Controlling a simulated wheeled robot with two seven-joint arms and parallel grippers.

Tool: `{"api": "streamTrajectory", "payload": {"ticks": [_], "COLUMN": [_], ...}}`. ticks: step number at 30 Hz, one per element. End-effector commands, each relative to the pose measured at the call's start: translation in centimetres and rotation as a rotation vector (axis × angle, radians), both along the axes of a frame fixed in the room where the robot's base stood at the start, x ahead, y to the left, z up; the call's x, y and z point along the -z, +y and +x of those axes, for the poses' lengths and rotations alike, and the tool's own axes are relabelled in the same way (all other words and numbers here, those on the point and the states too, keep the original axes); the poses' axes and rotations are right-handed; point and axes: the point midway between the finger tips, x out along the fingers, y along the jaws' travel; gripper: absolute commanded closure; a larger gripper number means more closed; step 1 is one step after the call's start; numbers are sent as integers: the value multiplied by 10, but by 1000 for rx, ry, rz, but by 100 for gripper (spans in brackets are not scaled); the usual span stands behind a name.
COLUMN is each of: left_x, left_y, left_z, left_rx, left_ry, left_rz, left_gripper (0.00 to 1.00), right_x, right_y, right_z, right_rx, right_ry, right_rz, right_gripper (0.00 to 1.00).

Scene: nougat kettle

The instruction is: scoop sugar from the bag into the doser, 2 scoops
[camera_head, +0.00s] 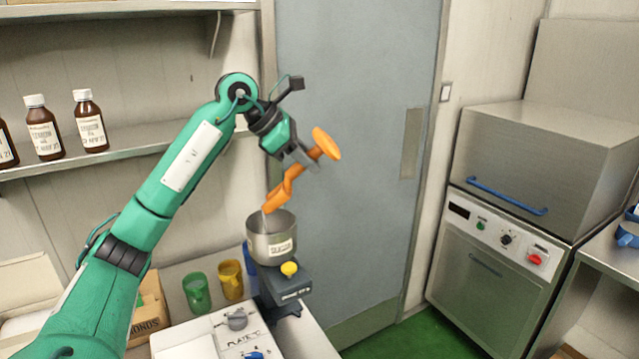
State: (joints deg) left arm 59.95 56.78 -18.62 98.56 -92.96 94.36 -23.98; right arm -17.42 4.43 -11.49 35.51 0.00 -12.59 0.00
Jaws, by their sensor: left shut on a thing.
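My left gripper (304,157) is shut on the handle of an orange scoop (281,192). The scoop is tilted, its bowl end pointing down and left, above the steel doser hopper (270,246). A thin pale streak shows between the scoop's lower end and the hopper's opening. How much is inside the hopper is hidden. I cannot make out the sugar bag for certain. My right gripper is not in view.
A green mug (196,293) and a yellow mug (231,280) stand left of the doser. A cardboard box (147,312) is partly behind my left arm. Brown bottles (90,122) stand on the wall shelf. A steel oven-like machine (500,255) is at right.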

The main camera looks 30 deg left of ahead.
Motion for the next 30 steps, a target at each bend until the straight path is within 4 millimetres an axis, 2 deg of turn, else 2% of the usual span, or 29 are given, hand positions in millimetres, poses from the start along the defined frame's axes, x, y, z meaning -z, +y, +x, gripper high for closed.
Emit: {"api": "streamTrajectory", "payload": {"ticks": [1,10,12,18,30], "left_x": [4,-14,-19,-29,-37], "left_y": [5,26,31,39,44], "left_z": [-2,-15,-17,-23,-26], "left_rx": [-3,-3,-3,0,0], "left_ry": [-19,-125,-149,-194,-218], "left_rz": [-31,-210,-250,-328,-370], "left_gripper": [100,100,100,100,100], "right_x": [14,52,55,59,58], "right_y": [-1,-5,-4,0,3], "right_z": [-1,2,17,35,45], "right_rx": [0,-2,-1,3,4], "right_ry": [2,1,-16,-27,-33], "right_rz": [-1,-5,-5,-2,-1], "right_gripper": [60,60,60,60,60]}}
